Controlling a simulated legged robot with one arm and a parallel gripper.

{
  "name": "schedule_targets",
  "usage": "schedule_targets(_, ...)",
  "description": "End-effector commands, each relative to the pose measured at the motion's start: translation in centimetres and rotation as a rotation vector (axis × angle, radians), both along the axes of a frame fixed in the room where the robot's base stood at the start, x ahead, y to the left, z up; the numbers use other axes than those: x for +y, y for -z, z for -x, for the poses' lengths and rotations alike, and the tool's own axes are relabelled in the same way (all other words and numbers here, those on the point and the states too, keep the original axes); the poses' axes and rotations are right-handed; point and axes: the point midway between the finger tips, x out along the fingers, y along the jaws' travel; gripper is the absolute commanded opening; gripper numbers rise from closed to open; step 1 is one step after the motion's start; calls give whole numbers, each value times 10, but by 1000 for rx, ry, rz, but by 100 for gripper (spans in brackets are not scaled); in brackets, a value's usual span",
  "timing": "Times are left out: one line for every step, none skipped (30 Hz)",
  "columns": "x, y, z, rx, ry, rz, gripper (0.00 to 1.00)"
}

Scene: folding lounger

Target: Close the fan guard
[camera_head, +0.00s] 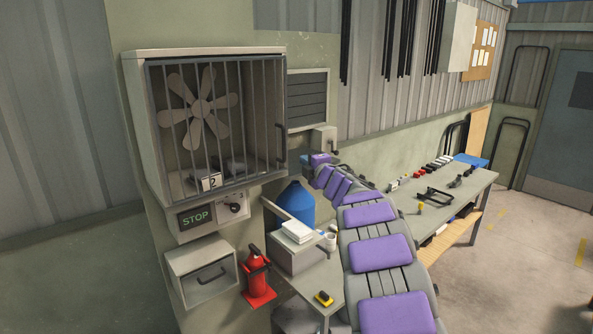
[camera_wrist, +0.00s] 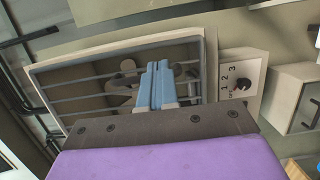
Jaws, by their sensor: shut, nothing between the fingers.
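The barred fan guard (camera_head: 250,75) spans the front of the beige fan box (camera_head: 135,115) in the head view, with a large grey fan (camera_head: 203,107) behind it. A dark handle is at the guard's right edge. The guard looks across the opening; I cannot tell whether it is fully seated. My gripper (camera_head: 314,171) is small and far off, right of the fan box. In the wrist view my gripper (camera_wrist: 156,75) shows blue fingers, shut and empty. Behind them is a beige frame with bars (camera_wrist: 85,85); I cannot tell whether the fingers touch it.
A louvred vent (camera_head: 307,98) and a small control box (camera_head: 323,138) are right of the fan box. A workbench (camera_head: 470,195) stands right. A dial marked 1, 2, 3 (camera_wrist: 240,82) shows in the wrist view.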

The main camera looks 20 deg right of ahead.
Motion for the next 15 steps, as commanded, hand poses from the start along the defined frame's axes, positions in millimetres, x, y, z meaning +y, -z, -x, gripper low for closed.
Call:
schedule_targets(-1, 4, 6, 4, 0, 0, 0)
schedule_targets(-2, 5, 10, 6, 0, -1, 0)
schedule_targets(-3, 5, 16, 6, -1, -1, 0)
schedule_targets(-4, 4, 21, 3, -2, 0, 0)
schedule_targets(-5, 2, 26, 1, -3, 1, 0)
schedule_targets(-7, 2, 33, 1, -1, 1, 0)
schedule_targets(-9, 3, 39, 3, 0, 0, 0)
schedule_targets(-11, 4, 43, 4, 1, -1, 0)
schedule_targets(-12, 3, 49, 3, 0, -2, 0)
schedule_targets(-13, 3, 52, 2, -1, -1, 0)
schedule_targets(-14, 2, 56, 0, -2, -1, 0)
schedule_targets(-16, 2, 59, 0, -3, 0, 0)
schedule_targets(-16, 2, 62, 1, -3, 0, 0)
schedule_targets(-17, 3, 63, 1, -3, 0, 0)
schedule_targets(-18, 3, 66, 3, -3, -1, 0)
